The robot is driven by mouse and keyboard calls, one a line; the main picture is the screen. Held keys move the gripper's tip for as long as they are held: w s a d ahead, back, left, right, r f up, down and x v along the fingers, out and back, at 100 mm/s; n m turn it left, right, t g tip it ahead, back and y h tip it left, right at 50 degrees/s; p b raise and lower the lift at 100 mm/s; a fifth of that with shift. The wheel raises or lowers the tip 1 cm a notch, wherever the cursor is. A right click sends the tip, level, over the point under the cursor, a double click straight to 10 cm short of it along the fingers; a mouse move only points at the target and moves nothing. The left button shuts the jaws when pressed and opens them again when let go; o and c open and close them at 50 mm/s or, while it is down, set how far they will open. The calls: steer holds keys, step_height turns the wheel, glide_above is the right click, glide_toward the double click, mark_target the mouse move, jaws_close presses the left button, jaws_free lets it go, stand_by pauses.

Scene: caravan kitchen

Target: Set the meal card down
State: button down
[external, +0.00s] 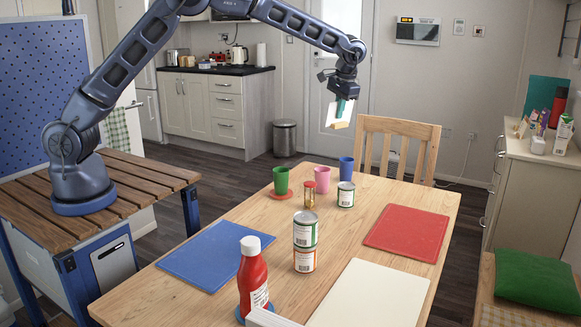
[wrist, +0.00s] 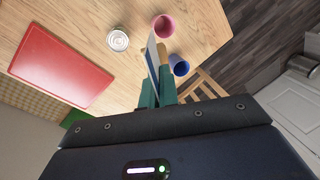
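The meal card (external: 333,112) is a white panel with a pale wooden strip along its lower edge. My gripper (external: 343,105) is shut on it, holding it in the air above the table's far side, near the chair. In the wrist view the card (wrist: 152,57) shows nearly edge-on between the teal fingers of my gripper (wrist: 157,88); its printed face cannot be read. The wooden table (external: 240,215) lies below. The card looks clear of the cups and the tabletop.
Green (external: 281,182), pink (external: 322,180) and blue (external: 346,170) cups stand at the far side. A jar (external: 309,197), several cans (external: 305,229) and a red bottle (external: 252,280) are nearer. Blue (external: 205,255), red (external: 408,232) and cream (external: 370,297) mats lie flat. A chair (external: 400,127) stands behind.

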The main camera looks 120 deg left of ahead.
steer(key=w+d+m, duration=0.2)
steer(key=w+d, duration=0.1)
steer(key=d, duration=1)
steer(key=w+d+m+t+y, duration=0.15)
steer(key=w+d, duration=0.25)
steer(key=d, duration=1)
steer(key=w+d+m+g+h, duration=0.1)
steer(key=w+d+m, duration=0.2)
steer(key=d, duration=1)
steer(key=s+d+f+m+t, duration=0.1)
steer(key=s+d+m, duration=0.4)
steer(key=d, duration=1.2)
steer(key=s+d+m+t, duration=0.1)
steer(key=s+d, duration=0.8)
steer(key=d, duration=0.8)
steer(key=shift+y, duration=0.35)
steer(key=d+x, duration=0.1)
steer(key=x, duration=0.7)
steer(key=d+x, duration=0.2)
steer(key=x, duration=0.6)
steer(key=d+f+x, duration=0.1)
steer(key=x, duration=0.8)
steer(key=shift+d, duration=0.25)
steer(key=shift+f, duration=0.15)
steer(key=c, duration=1.7)
jaws_free()
